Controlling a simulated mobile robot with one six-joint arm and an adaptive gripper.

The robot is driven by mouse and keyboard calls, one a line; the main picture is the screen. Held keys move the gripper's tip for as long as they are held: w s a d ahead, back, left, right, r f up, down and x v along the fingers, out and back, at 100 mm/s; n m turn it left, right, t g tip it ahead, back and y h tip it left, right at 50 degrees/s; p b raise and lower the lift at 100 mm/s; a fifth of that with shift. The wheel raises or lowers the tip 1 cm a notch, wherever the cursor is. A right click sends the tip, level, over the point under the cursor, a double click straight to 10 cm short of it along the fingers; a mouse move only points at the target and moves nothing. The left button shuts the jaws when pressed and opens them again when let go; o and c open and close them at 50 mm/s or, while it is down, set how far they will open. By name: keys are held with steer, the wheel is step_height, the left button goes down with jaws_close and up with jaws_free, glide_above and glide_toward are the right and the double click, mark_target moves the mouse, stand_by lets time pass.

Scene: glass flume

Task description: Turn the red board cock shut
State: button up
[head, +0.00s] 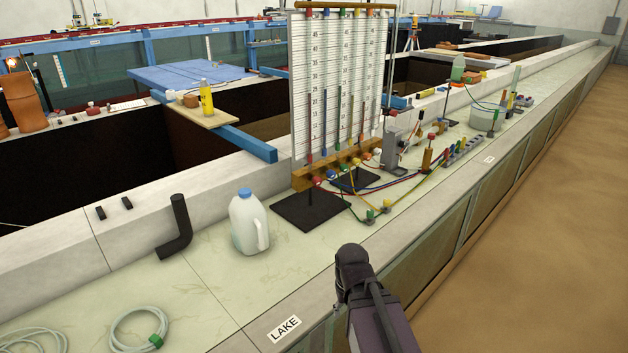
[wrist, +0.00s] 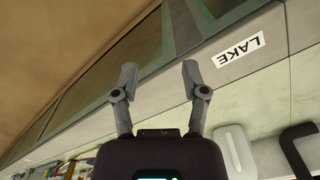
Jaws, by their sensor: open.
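The manometer board (head: 325,80) stands on the bench top, with a wooden block (head: 305,180) along its foot. A row of small coloured cocks sits on this block. The red board cock (head: 318,181) is at the near left end of the row; its handle angle is too small to tell. My gripper (wrist: 159,76) is open and empty in the wrist view, its two fingers apart over the bench's front edge by the LAKE label (wrist: 238,57). The red cock cannot be made out in the wrist view. In the head view my arm is at bottom centre, well short of the board.
A white jug (head: 247,225) with a blue cap and a black bent pipe (head: 178,230) stand left of the board. Coloured tubes (head: 352,200) loop in front of the cocks. A coiled hose (head: 138,328) lies front left. Bench top before the jug is clear.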

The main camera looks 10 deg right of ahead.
steer(key=shift+w+d, duration=0.1)
steer(key=shift+d, duration=0.1)
steer(key=o, duration=0.4)
steer(key=shift+w, duration=0.15)
steer(key=w+a+f+n+t+y+b, duration=0.1)
steer(key=w+n+t+y+b, duration=0.25)
steer(key=w, duration=1.05)
steer(key=w+a+f+n+t+y+b, duration=0.15)
steer(key=w+y+b, duration=0.4)
steer(key=w, duration=0.85)
steer(key=w+d+r+t+b, duration=0.1)
steer(key=w+d+t+b, duration=0.1)
steer(key=w, duration=0.5)
steer(key=w+d+r+t+y+b, duration=0.1)
steer(key=w+d+r+t+b, duration=0.1)
steer(key=w+d+t, duration=0.2)
steer(key=w+d+r+t+b, duration=0.2)
steer(key=w+d, duration=0.4)
steer(key=w, duration=0.4)
steer(key=shift+w+d+r+t+b, duration=0.1)
steer(key=shift+d+t+b, duration=0.1)
steer(key=shift+t, duration=0.25)
steer(key=shift+w+d+r+t+b, duration=0.1)
steer(key=shift+t+b, duration=0.1)
steer(key=shift+t, duration=0.25)
steer(key=shift+w+a, duration=0.1)
steer(key=shift+a, duration=0.05)
